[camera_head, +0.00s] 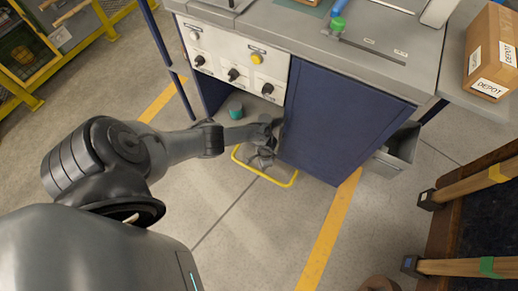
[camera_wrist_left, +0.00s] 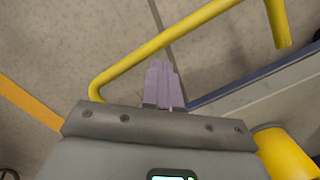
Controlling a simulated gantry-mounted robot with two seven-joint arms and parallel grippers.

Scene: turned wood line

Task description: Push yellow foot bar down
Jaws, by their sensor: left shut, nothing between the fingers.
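The yellow foot bar (camera_head: 266,175) is a U-shaped loop sticking out low at the front of the workbench, just above the floor. In the left wrist view the yellow foot bar (camera_wrist_left: 165,41) runs diagonally past the fingertips. My left gripper (camera_head: 262,160) is shut and empty, reaching down over the loop beside the blue panel. In the left wrist view its pale purple fingers (camera_wrist_left: 161,68) are together, with their tips close to the bar. I cannot tell whether they touch it. My right gripper is in neither view.
The workbench has a blue panel (camera_head: 345,120) right of my left gripper and a white control panel (camera_head: 230,62) above left. A teal cup (camera_head: 236,111) sits in the open bay. An open grey drawer (camera_head: 398,155) juts out at right. Floor in front is clear.

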